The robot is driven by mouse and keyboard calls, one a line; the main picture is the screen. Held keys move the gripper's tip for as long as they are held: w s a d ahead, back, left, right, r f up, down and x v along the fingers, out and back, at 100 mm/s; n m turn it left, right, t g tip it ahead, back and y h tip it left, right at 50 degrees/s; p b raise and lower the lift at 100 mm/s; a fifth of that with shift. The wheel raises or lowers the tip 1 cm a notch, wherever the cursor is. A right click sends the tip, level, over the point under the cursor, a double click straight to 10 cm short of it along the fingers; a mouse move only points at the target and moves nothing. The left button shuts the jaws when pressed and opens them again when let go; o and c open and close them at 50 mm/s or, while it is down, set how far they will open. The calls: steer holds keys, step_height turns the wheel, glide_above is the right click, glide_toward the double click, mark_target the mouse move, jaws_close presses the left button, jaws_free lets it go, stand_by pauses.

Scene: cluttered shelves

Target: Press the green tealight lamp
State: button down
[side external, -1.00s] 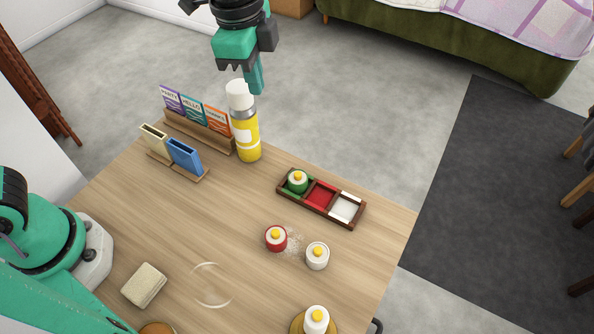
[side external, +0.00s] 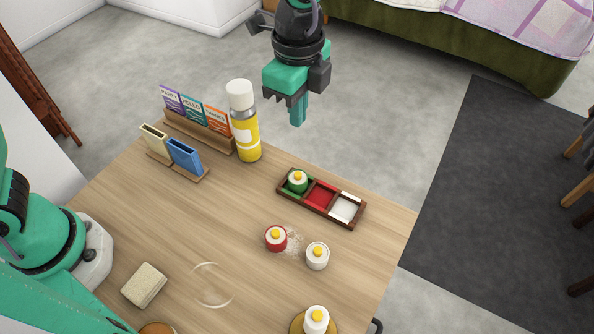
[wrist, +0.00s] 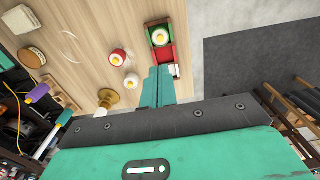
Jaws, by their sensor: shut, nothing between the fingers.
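The green tealight lamp (side external: 297,180) has a yellow top and sits in the green compartment of a dark wooden tray (side external: 322,213) with green, red and white compartments. It also shows in the wrist view (wrist: 160,37). My gripper (side external: 297,115) is shut and empty, with its fingertips pointing down. It is in the air above and beyond the lamp, apart from it. In the wrist view its closed fingers (wrist: 158,86) lie over the tray's lower side and hide part of it.
A red tealight (side external: 276,238) and a white one (side external: 317,256) stand on the table beside some white powder. Another white one (side external: 316,320) stands on a gold dish. A tall yellow spray can (side external: 246,125) stands left of the tray. A sponge (side external: 144,285) lies near the front left.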

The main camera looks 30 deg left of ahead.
mark_target(297, 174)
steer(key=shift+f, duration=0.15)
step_height(297, 174, down, 14)
steer(key=shift+r, duration=0.15)
stand_by(0.5)
steer(key=shift+s+f, duration=0.1)
steer(key=shift+f, duration=1)
steer(key=shift+r, duration=0.2)
step_height(297, 174, up, 15)
steer(key=shift+w+d, duration=0.15)
steer(key=shift+w, duration=0.1)
